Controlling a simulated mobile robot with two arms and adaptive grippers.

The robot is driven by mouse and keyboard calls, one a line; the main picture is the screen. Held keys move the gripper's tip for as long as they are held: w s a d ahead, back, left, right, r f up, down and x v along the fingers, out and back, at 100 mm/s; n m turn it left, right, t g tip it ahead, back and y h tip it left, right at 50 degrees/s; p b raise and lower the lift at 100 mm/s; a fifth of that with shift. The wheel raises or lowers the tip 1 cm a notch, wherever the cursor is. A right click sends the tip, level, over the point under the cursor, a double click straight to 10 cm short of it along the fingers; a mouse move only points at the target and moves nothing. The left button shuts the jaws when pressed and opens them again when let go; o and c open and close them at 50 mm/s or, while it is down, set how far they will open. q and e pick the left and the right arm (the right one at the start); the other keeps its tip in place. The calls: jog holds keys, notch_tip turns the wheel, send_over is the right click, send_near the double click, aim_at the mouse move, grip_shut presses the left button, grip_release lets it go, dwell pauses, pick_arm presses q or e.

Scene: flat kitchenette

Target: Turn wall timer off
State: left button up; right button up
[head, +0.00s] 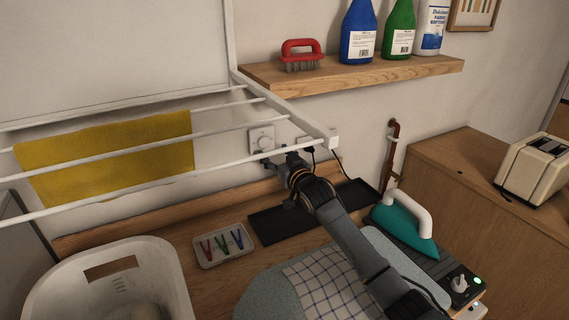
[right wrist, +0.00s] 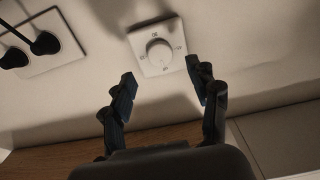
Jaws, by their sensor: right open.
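The wall timer (head: 262,141) is a pale square plate with a round dial, mounted low on the wall behind the drying rack. In the right wrist view the timer (right wrist: 158,48) faces me, with markings around its knob. The small markings are too blurred to read surely. My right gripper (head: 283,156) is just in front of and below the timer, partly hidden by a rack bar in the head view. In the wrist view its fingers (right wrist: 161,85) are spread wide and empty, below the knob and apart from it. My left gripper is not in view.
A white drying rack (head: 334,137) with a yellow cloth (head: 105,155) juts out close above my right arm. A socket with black plugs (right wrist: 40,45) is left of the timer in the wrist view.

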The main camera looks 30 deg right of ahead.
jog(key=s, duration=0.6)
jog(key=shift+s+a, duration=0.15)
jog(key=shift+a, duration=0.05)
